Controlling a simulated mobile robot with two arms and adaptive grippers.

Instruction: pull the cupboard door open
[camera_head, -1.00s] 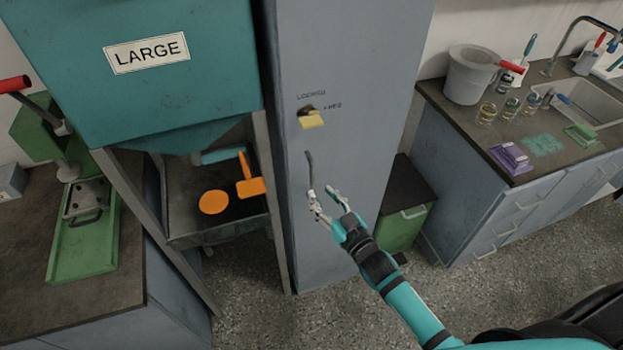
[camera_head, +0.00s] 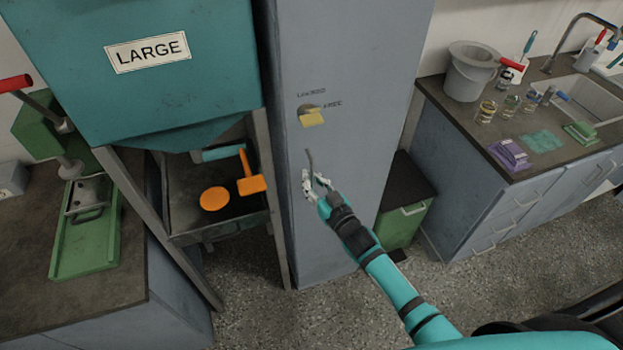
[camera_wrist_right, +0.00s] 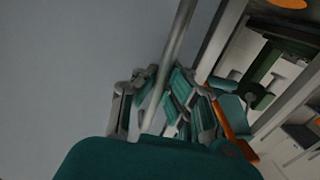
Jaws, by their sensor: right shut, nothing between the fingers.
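The tall grey cupboard door (camera_head: 345,90) is closed, with no gap visible along its edge. Its thin upright bar handle (camera_head: 309,160) runs down to the fingers of my right gripper (camera_head: 317,184). The gripper is shut at the lower part of the handle. In the wrist view the handle (camera_wrist_right: 170,70) passes close by the gripper fingers (camera_wrist_right: 172,100); whether they touch it I cannot tell. A yellow lock knob (camera_head: 312,118) sits above the handle beside small lettering. My left gripper is not in view.
A teal hopper marked LARGE (camera_head: 160,60) on a metal frame stands close left of the cupboard. Speckled floor (camera_head: 300,315) is open in front.

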